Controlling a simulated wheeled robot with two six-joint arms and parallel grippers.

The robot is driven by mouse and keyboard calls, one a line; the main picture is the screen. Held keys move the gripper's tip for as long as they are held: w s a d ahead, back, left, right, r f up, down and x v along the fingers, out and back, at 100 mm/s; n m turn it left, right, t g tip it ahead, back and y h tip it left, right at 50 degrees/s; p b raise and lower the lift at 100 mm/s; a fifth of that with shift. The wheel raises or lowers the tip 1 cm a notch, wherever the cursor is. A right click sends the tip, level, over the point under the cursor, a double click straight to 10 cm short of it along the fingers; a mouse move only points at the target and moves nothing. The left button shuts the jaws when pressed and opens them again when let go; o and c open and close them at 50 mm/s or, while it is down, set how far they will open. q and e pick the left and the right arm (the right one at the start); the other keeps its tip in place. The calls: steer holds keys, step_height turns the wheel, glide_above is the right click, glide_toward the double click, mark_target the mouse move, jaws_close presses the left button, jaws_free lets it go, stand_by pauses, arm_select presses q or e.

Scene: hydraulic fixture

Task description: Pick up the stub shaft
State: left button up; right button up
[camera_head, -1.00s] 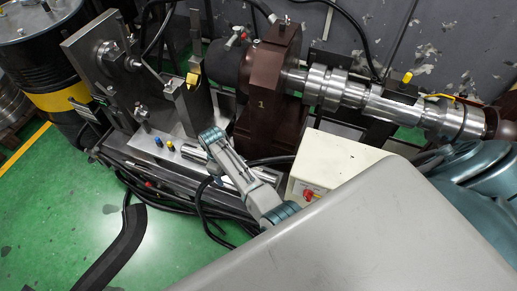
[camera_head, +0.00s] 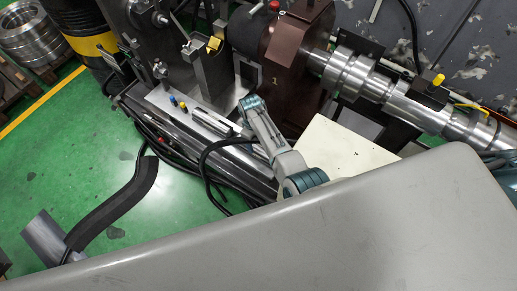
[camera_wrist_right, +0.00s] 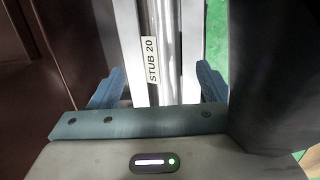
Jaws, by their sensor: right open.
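The stub shaft (camera_wrist_right: 168,50) is a shiny steel cylinder in the right wrist view, running away from the gripper between pale rails. A white label (camera_wrist_right: 152,60) reading "STUB 20" is beside it. My right gripper (camera_wrist_right: 160,86) is open, with one blue-grey finger on each side of the shaft. I cannot tell whether the fingers touch anything. In the head view the right gripper (camera_head: 252,104) is over the steel bench of the fixture, beside a bright bar (camera_head: 210,121) that looks like the shaft, partly hidden by the arm. My left gripper is out of view.
A brown housing (camera_head: 295,50) marked 1 stands just behind the gripper, with a large stepped shaft (camera_head: 385,85) to its right. A cream box (camera_head: 345,145) is close to my right arm. Black hoses (camera_head: 207,165) run along the bench front. Green floor (camera_head: 110,160) is open at left.

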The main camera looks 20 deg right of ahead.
mark_target(258, 146)
steer(key=shift+s+d+f, duration=0.1)
steer(key=shift+s+f, duration=0.05)
steer(key=shift+f, duration=0.3)
step_height(258, 146, down, 3)
steer(key=shift+s+f, duration=0.1)
steer(key=shift+f, duration=0.45)
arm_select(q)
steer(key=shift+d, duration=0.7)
arm_select(e)
steer(key=shift+c, duration=0.9)
steer(key=shift+r, duration=0.1)
steer(key=c, duration=1.2)
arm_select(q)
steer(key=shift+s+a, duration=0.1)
